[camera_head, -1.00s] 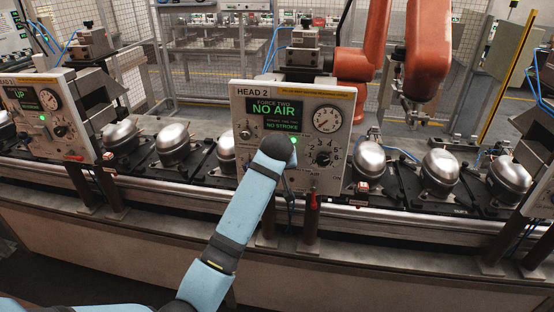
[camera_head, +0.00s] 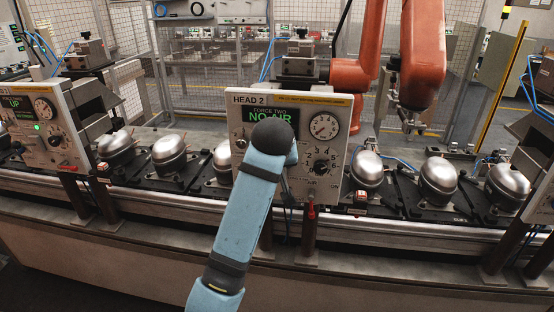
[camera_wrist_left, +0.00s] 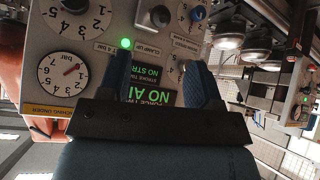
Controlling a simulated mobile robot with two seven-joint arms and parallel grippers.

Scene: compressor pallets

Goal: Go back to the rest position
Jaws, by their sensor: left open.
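My left arm reaches up from the bottom in the head view, and its dark rounded joint (camera_head: 270,136) covers part of the HEAD 2 panel (camera_head: 242,140). The gripper itself is hidden behind the arm there. In the left wrist view my left gripper (camera_wrist_left: 160,65) shows two dark blue fingers spread apart with nothing between them. The panel (camera_wrist_left: 95,20) fills the space behind the fingers, upside down, with a green lamp, a gauge and knobs. I cannot tell whether the fingers touch it. My right gripper is not in view.
Silver compressors (camera_head: 438,180) stand along the line on dark pallets. Another panel (camera_head: 45,128) stands at the left. A red-handled valve (camera_head: 311,212) hangs under the HEAD 2 panel. An orange robot arm (camera_head: 422,55) hangs behind the line. The floor behind it looks open.

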